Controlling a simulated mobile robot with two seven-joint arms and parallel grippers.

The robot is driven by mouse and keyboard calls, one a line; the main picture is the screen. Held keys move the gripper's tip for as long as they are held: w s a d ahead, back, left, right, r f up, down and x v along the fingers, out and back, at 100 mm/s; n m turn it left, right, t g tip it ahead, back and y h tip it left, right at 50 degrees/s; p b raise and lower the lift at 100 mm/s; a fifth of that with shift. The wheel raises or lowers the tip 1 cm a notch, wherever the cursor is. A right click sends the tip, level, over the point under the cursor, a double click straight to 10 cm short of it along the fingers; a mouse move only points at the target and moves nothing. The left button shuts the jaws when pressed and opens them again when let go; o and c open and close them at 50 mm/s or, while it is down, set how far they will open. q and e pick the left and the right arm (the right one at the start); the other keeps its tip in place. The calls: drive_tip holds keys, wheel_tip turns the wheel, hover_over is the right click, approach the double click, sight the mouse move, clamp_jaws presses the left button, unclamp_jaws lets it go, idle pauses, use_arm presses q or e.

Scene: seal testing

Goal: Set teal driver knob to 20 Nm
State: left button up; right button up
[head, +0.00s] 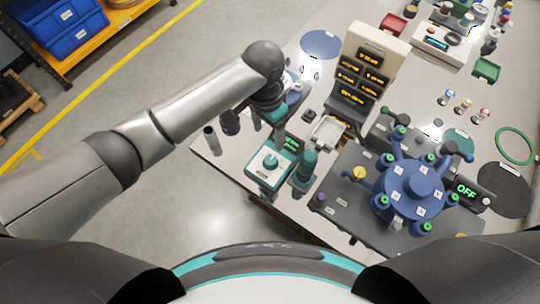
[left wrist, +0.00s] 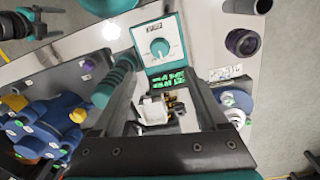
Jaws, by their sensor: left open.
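The teal driver box (head: 261,180) stands near the table's front left edge. Its round teal knob (head: 270,162) is on a white dial face, and a small green display (head: 291,144) sits beside it. The knob also shows in the left wrist view (left wrist: 159,47), beyond the fingertips, with the display (left wrist: 167,78) nearer. The display digits are too small to read. My left gripper (left wrist: 160,74) is open and empty; the knob is not between its fingers. In the head view, the left gripper (head: 278,127) is over the table just behind the box, partly hidden by my wrist.
A teal cylindrical tool (head: 306,165) stands close beside the box. A blue hub with several arms (head: 411,188) is to the right, and a display tower (head: 364,68) is behind. A dark cylinder (head: 210,138) stands at the left edge. Floor lies open on the left.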

sight(270, 160)
use_arm(q)
drive_tip(key=f+b, duration=0.1)
drive_tip(key=f, duration=0.3)
drive_tip(key=f+b, duration=0.1)
drive_tip(key=f, duration=0.3)
drive_tip(key=f+b, duration=0.1)
drive_tip(key=f, duration=0.4)
drive_tip(key=shift+s+d, duration=0.25)
drive_tip(key=shift+c, duration=0.2)
clamp_jaws()
